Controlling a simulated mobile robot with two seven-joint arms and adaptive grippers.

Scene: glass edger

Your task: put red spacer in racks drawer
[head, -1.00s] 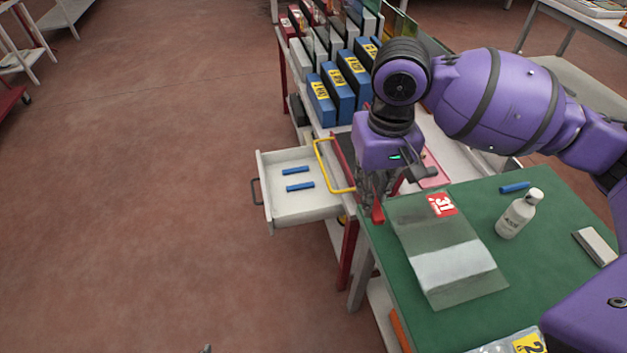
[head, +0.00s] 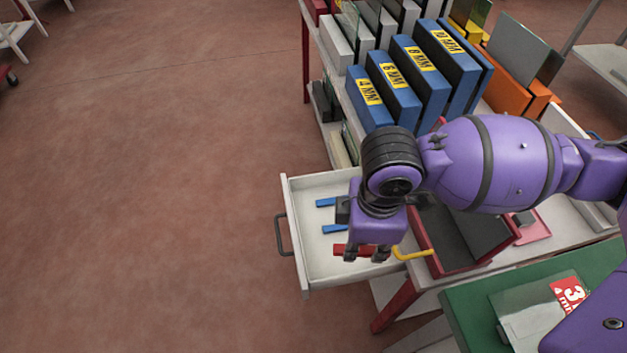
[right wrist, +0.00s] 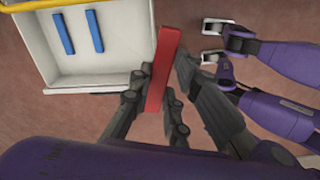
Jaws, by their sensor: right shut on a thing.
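The red spacer (head: 347,250) is held in my right gripper (head: 367,254), above the front right part of the open drawer (head: 296,240). In the right wrist view, the red spacer (right wrist: 161,70) stands out lengthwise between the two fingers, beside the drawer's wall in the picture. The white drawer (right wrist: 110,62) holds two blue spacers (head: 335,229), lying apart from each other. The gripper hides part of the drawer floor. My left gripper (right wrist: 211,41) shows only in the right wrist view, with its fingers apart and nothing between them.
A yellow handle-like bar (head: 413,254) is at the drawer's right side. Blue labelled racks (head: 418,80) stand on the cart behind, beside a dark red tray (head: 430,250). The green table (head: 465,310) is at lower right. Open floor lies left of the drawer.

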